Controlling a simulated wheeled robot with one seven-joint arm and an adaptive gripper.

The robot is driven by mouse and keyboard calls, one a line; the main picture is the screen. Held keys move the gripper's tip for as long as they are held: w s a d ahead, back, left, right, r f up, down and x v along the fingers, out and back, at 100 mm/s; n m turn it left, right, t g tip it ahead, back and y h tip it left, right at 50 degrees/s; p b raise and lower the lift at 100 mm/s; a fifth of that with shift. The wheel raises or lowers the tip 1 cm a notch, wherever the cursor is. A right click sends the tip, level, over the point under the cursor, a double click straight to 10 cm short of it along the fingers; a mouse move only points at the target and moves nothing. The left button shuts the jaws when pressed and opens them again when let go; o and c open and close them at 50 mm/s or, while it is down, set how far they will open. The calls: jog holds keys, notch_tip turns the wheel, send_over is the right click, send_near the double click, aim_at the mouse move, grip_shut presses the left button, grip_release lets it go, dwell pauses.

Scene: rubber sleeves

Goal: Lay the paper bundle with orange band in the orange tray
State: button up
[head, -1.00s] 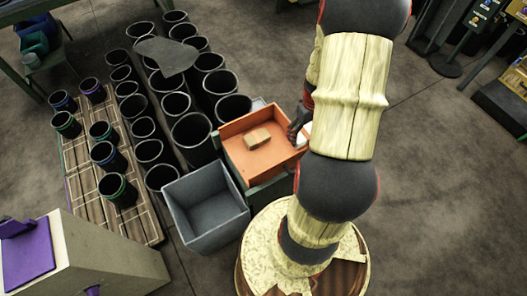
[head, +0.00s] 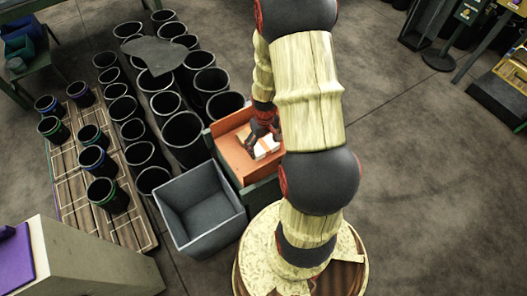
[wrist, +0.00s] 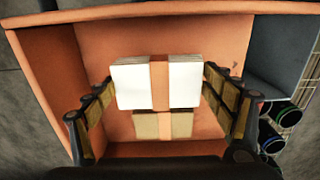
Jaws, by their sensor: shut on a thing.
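The paper bundle with orange band (wrist: 185,84) is white, with the band around its middle. My gripper (wrist: 158,84) is shut on it, one finger at each end. In the head view the bundle (head: 270,147) shows beneath my gripper (head: 262,130), over the orange tray (head: 236,163). The tray (wrist: 60,65) surrounds the bundle in the wrist view. I cannot tell whether the bundle touches the tray floor.
A tan bundle (wrist: 146,126) lies in the tray, partly covered by the held one in the wrist view. A grey bin (head: 200,215) stands beside the tray at front left. Several black buckets (head: 184,135) stand to the left.

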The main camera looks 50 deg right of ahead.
aim_at(263, 151)
jog(key=shift+w+a+f+b, duration=0.1)
jog(key=shift+f+b, duration=0.4)
jog(key=shift+f, duration=0.4)
jog(key=shift+w+a+f+b, duration=0.1)
jog(key=shift+f+b, duration=0.4)
jog(key=shift+f, duration=0.4)
jog(key=shift+s, duration=0.1)
jog(key=shift+f, duration=0.2)
jog(key=o, duration=1.2)
jog(key=shift+c, duration=0.2)
jog(key=shift+o, duration=0.5)
jog(key=shift+r, duration=0.1)
